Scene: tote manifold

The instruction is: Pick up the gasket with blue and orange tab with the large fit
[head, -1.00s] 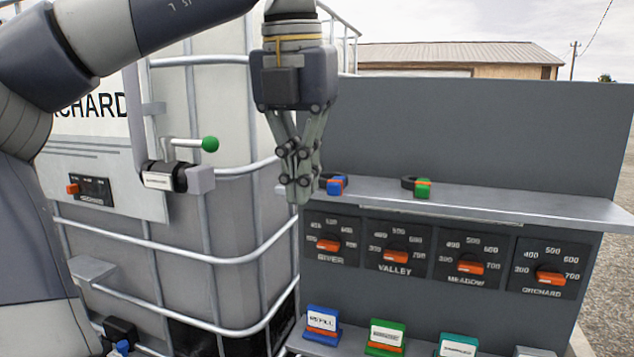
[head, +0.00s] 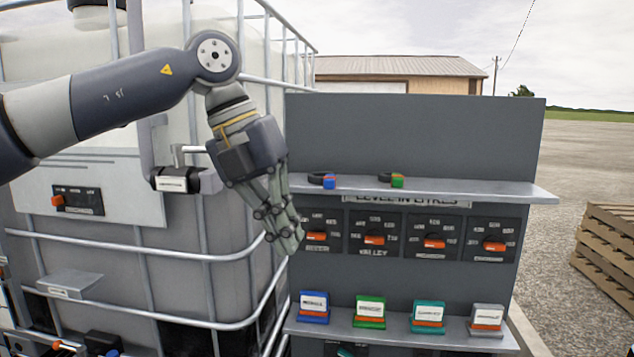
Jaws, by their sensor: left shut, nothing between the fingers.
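The gasket with a blue and orange tab (head: 329,181) lies on the upper shelf, its dark ring to the left of the tab. A second gasket with a green and orange tab (head: 397,180) lies to its right on the same shelf. My left gripper (head: 290,243) is shut and empty. It hangs tilted in front of the panel's left edge, lower than the shelf and to the left of the blue-tabbed gasket, apart from it. The fit size of the gaskets cannot be read. My right gripper is not in view.
The upper shelf (head: 480,190) is clear to the right of the gaskets. Below it are several dials with orange pointers (head: 434,243). A lower shelf (head: 400,338) holds several coloured label blocks. A caged tank (head: 190,270) stands at the left; wooden pallets (head: 608,245) lie at the right.

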